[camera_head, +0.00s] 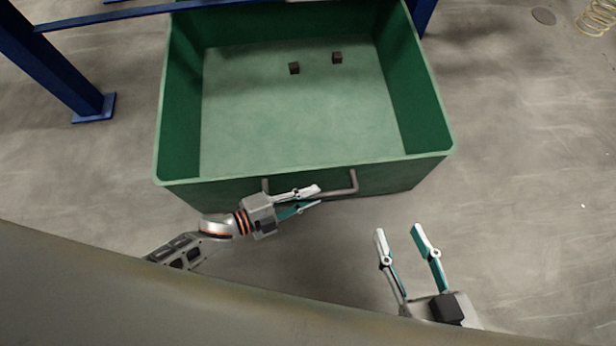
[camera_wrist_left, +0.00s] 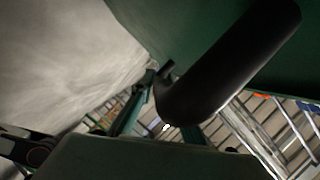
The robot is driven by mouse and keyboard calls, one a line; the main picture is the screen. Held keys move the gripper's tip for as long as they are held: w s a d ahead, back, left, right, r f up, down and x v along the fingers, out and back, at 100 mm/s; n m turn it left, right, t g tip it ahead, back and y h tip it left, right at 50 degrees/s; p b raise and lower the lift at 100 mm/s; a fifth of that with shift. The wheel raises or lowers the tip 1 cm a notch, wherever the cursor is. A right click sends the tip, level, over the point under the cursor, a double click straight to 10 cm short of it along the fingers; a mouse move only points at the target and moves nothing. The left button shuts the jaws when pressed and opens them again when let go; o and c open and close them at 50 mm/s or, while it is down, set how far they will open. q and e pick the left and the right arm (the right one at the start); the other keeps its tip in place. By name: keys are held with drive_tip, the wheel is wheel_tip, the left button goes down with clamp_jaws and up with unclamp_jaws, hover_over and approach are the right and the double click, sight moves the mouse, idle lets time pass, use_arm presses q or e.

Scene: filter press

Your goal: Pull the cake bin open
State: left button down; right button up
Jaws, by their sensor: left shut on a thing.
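The cake bin (camera_head: 395,180) is a large open green box on the floor, with its front wall towards me. A grey bar handle (camera_head: 354,181) stands out from that front wall. My left gripper (camera_head: 316,196) is shut on the handle, its fingers lying along the bar's middle and hiding part of it. In the left wrist view the handle (camera_wrist_left: 235,60) is a thick dark bent tube close to the camera, crossing the teal fingers, with the green wall behind. My right gripper (camera_head: 398,231) is open and empty, in front of the bin and right of the handle.
Two small dark cubes (camera_head: 294,68) (camera_head: 337,57) lie inside the bin near its back. Blue frame posts (camera_head: 60,70) stand at the bin's back left and back right. A coiled spring (camera_head: 597,17) is at the far right. Grey floor is clear beside the bin.

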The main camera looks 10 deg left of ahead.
use_arm(q)
drive_tip(key=shift+s+f, duration=0.1)
idle(0.3)
drive_tip(key=c, duration=2)
unclamp_jaws()
drive_tip(key=shift+d, duration=0.1)
drive_tip(key=shift+o, duration=0.2)
drive_tip(key=v, duration=1.2)
